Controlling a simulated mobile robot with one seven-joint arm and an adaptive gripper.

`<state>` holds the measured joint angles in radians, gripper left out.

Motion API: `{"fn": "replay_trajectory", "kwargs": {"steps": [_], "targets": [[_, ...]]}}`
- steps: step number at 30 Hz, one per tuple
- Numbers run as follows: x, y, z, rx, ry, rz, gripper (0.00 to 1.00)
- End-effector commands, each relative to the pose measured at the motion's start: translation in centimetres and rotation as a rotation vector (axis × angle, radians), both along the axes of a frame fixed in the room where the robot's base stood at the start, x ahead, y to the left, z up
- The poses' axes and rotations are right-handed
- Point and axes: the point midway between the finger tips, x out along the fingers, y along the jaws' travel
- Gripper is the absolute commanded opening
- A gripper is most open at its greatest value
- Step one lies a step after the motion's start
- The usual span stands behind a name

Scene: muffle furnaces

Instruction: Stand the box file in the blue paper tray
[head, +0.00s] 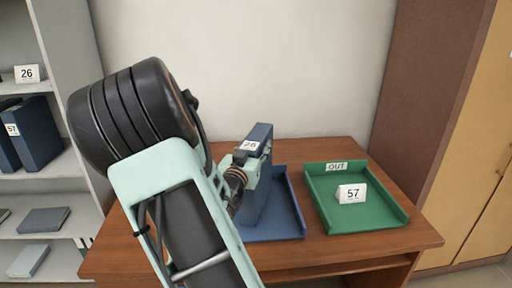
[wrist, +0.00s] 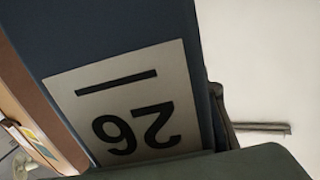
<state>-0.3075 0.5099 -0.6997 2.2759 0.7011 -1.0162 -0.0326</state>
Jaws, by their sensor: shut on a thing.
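A dark blue box file (head: 262,134) is upright at the left part of the blue paper tray (head: 288,222) on the wooden desk. My gripper (head: 262,153) is shut on the upper part of the file. A white label reading 26 is on the file; it fills much of the wrist view (wrist: 125,108), upside down. My arm hides the left side of the tray and part of the file's lower end. I cannot tell whether the file's bottom touches the tray floor. A dark finger (wrist: 215,167) crosses the bottom of the wrist view.
A green tray (head: 335,213) marked OUT, with a card reading 57 (head: 350,193) in it, stands right of the blue tray. Grey shelves (head: 70,185) at left hold blue box files (head: 38,133) and a 26 card (head: 27,73). A cabinet (head: 470,150) stands at right.

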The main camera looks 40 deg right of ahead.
Motion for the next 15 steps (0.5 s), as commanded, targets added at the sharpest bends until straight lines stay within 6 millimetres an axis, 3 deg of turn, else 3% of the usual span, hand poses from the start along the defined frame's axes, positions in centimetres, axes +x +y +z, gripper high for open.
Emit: {"fn": "replay_trajectory", "kwargs": {"steps": [5,6,10,15], "targets": [[0.03,-0.02,-0.34,-0.002,-0.003,0.000,0.00],[0.01,0.01,-0.27,0.000,0.000,0.000,0.46],[0.01,0.02,-0.25,0.000,0.000,0.000,0.59],[0.01,0.02,-0.25,0.000,0.000,0.000,0.59]]}}
